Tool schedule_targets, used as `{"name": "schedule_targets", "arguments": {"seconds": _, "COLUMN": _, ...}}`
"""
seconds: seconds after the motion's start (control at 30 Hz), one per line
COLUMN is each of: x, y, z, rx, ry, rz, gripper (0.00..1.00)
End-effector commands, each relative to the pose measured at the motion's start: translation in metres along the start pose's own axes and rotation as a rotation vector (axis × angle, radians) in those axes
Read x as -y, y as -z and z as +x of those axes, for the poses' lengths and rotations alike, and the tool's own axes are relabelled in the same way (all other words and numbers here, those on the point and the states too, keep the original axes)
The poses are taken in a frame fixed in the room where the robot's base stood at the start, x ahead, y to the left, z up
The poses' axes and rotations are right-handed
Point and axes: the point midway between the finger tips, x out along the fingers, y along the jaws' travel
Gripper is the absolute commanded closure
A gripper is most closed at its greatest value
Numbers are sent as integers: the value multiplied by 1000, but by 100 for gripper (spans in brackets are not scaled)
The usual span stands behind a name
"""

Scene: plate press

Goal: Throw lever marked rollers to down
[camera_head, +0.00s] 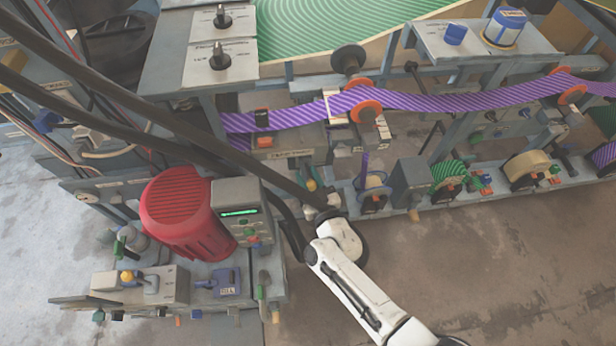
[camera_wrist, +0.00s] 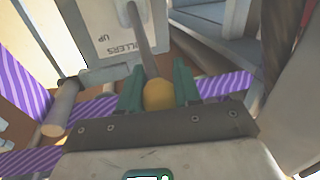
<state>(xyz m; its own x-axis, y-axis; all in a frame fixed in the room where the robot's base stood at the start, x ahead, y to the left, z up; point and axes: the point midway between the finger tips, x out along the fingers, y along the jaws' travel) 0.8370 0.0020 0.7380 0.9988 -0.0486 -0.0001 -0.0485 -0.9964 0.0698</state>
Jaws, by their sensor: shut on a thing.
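In the wrist view, a pale plate (camera_wrist: 105,30) carries the words ROLLERS and UP, which appear upside down. A grey lever shaft (camera_wrist: 142,35) comes out of this plate and ends in a yellow knob (camera_wrist: 158,96). The two green fingers of my gripper (camera_wrist: 158,86) are shut on the knob, one on each side. In the head view, my gripper (camera_head: 316,192) is at the front of the press, below a small labelled box (camera_head: 290,157). The yellow knob (camera_head: 311,184) shows small there, and my wrist hides part of the area.
A red ribbed motor (camera_head: 185,215) and a control box with a green display (camera_head: 240,212) stand left of my arm. A purple striped web (camera_head: 450,98) runs above over orange-edged rollers. Green and tan reels (camera_head: 527,168) stand at the right. Floor is open at lower right.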

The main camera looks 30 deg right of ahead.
Motion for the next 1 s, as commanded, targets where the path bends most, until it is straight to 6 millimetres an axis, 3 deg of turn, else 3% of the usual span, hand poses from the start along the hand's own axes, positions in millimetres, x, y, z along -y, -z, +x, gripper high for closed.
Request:
{"name": "schedule_targets", "arguments": {"seconds": 0.27, "x": 0, "y": 0, "z": 0, "rx": 0, "ry": 0, "rz": 0, "gripper": 100}}
{"name": "schedule_targets", "arguments": {"seconds": 0.67, "x": 0, "y": -2, "z": -1, "rx": -5, "ry": 0, "rz": -1, "gripper": 100}}
{"name": "schedule_targets", "arguments": {"seconds": 1.0, "x": 3, "y": -18, "z": -6, "rx": -83, "ry": -5, "rz": -24, "gripper": 100}}
